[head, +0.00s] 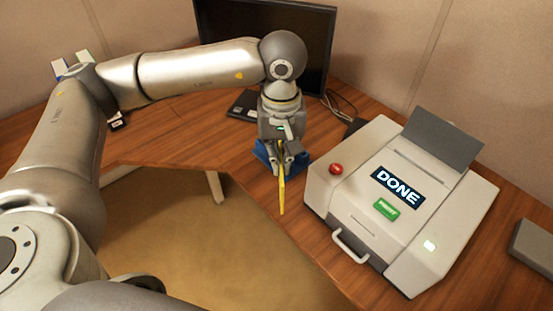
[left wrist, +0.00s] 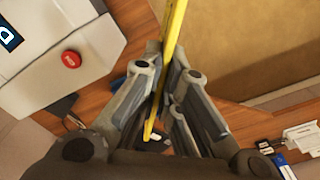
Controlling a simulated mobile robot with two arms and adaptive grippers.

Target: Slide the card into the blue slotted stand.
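The yellow card (head: 281,195) is seen nearly edge-on in the head view. My left gripper (head: 282,168) points down and is shut on it. In the left wrist view the card (left wrist: 174,28) shows as a narrow yellow strip between the fingers of the left gripper (left wrist: 168,62). The blue slotted stand (head: 264,155) sits on the desk right by the gripper, largely hidden by it. Its slot is hidden, and I cannot tell whether the card touches the stand. My right gripper is in neither view.
A white printer (head: 325,198) with a red button (head: 336,169) and a "DONE" screen (head: 397,187) stands close to the right of the gripper. A dark monitor (head: 310,60) is behind. A grey box (head: 535,245) lies at far right. The desk's front edge is near the card.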

